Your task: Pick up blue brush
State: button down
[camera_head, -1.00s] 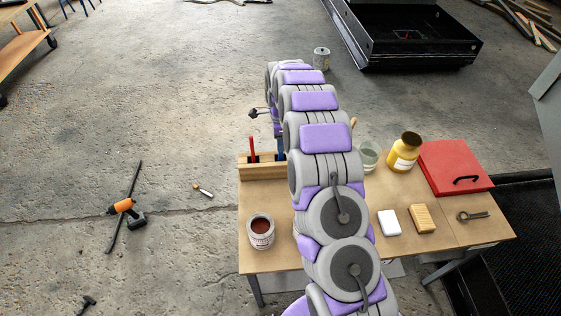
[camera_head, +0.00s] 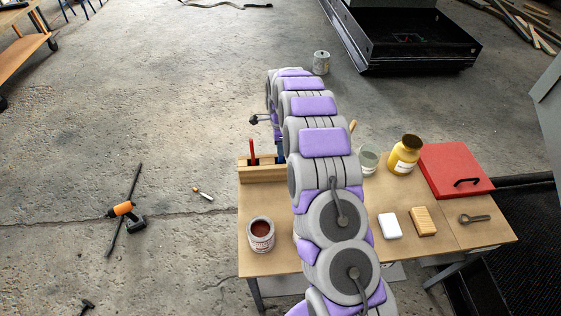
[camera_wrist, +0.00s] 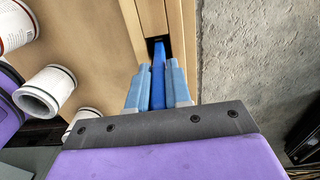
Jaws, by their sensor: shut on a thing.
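The blue brush (camera_wrist: 158,90) shows in the wrist view as a dark blue upright strip between the two light blue fingers of my gripper (camera_wrist: 158,68). My gripper is shut on it. Its far end meets a dark slot in the wooden holder (camera_wrist: 184,30); I cannot tell how deep it sits. In the head view the wooden holder (camera_head: 262,175) stands at the table's back left edge, with a red-handled tool (camera_head: 252,150) upright in it. My arm hides most of the gripper and brush there.
On the table (camera_head: 290,255) are an open paint can (camera_head: 261,236), a glass jar (camera_head: 368,160), a yellow jar (camera_head: 404,155), a white block (camera_head: 390,224), a wooden block (camera_head: 424,221) and a red box (camera_head: 455,168). A drill (camera_head: 127,216) lies on the floor.

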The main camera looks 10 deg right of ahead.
notch_tip(320, 180, up, 18)
jog(key=p, duration=0.4)
dwell(0.8)
